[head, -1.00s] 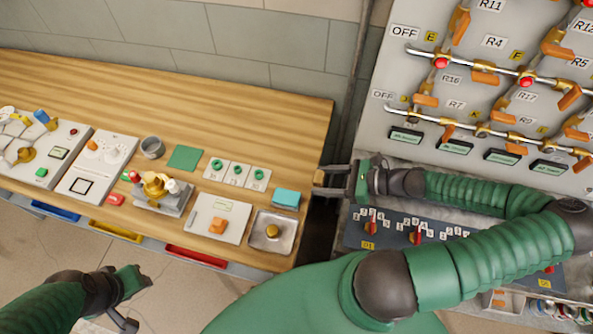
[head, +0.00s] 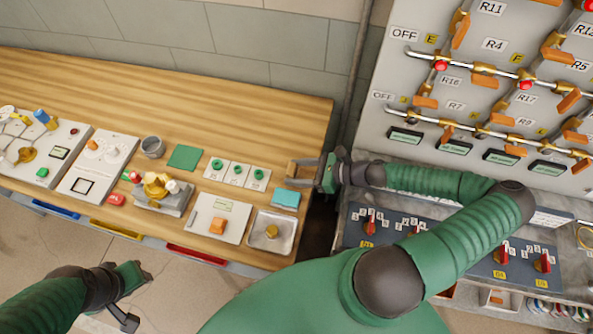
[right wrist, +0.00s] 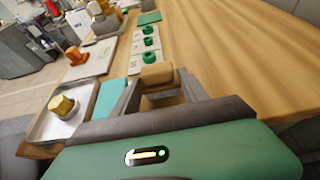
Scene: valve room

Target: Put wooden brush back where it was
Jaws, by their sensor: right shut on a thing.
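My right gripper (head: 300,174) reaches left over the right end of the wooden table (head: 200,95). It is shut on the wooden brush (head: 304,167), a small tan-brown block. In the right wrist view the brush (right wrist: 157,75) shows between the two grey fingers (right wrist: 158,92). The gripper is to the right of the white tiles with green rings (head: 238,174) and just beyond the teal block (head: 286,199). I cannot tell whether the brush touches the table. My left gripper (head: 132,298) hangs low at the left, in front of the table and apart from it; its jaw opening is unclear.
A metal tray with a brass knob (head: 271,232), a white board with an orange block (head: 219,219) and a green mat (head: 184,158) are on the table. The back of the table is clear. A valve panel (head: 480,110) and a console of red knobs (head: 497,255) stand at the right.

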